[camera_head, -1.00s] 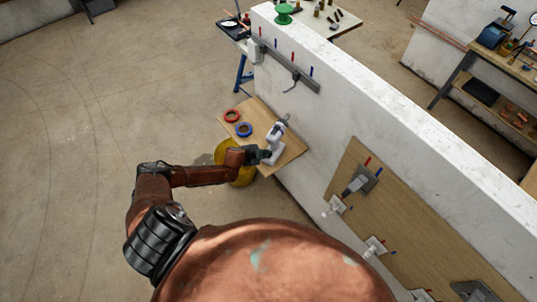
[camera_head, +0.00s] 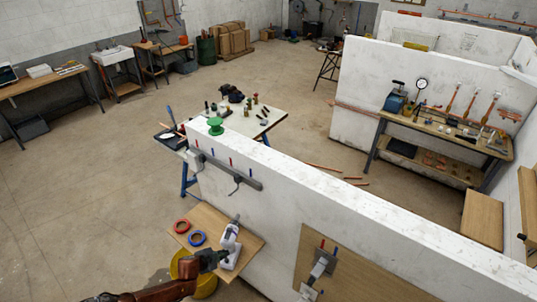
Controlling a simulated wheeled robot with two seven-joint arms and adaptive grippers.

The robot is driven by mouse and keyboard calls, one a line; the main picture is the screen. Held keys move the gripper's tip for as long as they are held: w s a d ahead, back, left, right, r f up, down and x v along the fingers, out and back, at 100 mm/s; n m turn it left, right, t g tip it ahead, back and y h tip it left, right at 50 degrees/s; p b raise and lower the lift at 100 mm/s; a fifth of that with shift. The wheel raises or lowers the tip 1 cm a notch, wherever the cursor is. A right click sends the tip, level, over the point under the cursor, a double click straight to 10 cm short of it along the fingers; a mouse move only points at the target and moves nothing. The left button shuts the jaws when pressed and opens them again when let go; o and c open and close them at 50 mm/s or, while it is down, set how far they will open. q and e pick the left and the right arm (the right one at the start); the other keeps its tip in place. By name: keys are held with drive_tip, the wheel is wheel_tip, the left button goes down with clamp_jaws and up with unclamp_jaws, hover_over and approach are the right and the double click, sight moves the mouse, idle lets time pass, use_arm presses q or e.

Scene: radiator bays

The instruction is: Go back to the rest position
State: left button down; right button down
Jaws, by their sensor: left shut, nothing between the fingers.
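My left gripper (camera_head: 221,257) is at the lower left of the head view, at the end of my reddish-brown arm. It is shut and empty, close beside a white and grey device (camera_head: 231,243) on a small wooden shelf (camera_head: 209,217). I cannot tell whether the gripper touches the device. My right gripper is out of view.
A red ring (camera_head: 182,226) and a blue ring (camera_head: 197,239) lie on the shelf. A yellow bucket (camera_head: 207,287) stands below it. A white partition wall (camera_head: 330,200) with pipe fittings runs to the lower right. The floor at left is open.

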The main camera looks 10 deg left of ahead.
use_arm(q)
drive_tip(key=s+d+r+n, duration=0.3)
drive_tip(key=s+d+n, duration=0.2)
drive_tip(key=s+d, duration=0.7)
drive_tip(key=s+a+r+n+g+y, duration=0.1)
drive_tip(key=s+a+r+n+g, duration=0.15)
drive_tip(key=s, duration=0.55)
drive_tip(key=s+a+r+n+g+y, duration=0.15)
drive_tip(key=s+a+r, duration=0.25)
drive_tip(key=s, duration=0.4)
drive_tip(key=s+a+r+n+g+y, duration=0.1)
drive_tip(key=s+a+r+n, duration=0.25)
drive_tip(key=s, duration=0.45)
wheel_tip(320, 180, down, 37)
drive_tip(key=d+g+b, duration=0.1)
drive_tip(key=b, duration=1)
drive_tip(key=s+f+b, duration=0.4)
drive_tip(key=s+f, duration=0.2)
drive_tip(key=f, duration=0.5)
drive_tip(key=s+f+m+g+b, duration=0.1)
drive_tip(key=s+f+b, duration=0.3)
drive_tip(key=s+f, duration=0.3)
drive_tip(key=s+f+b, duration=0.5)
drive_tip(key=s+f, duration=0.1)
drive_tip(key=f, duration=1)
drive_tip(key=shift+s+d+f+g+h, duration=0.2)
drive_tip(key=shift+s+d+g+h, duration=0.05)
drive_tip(key=shift+d+g+h, duration=0.15)
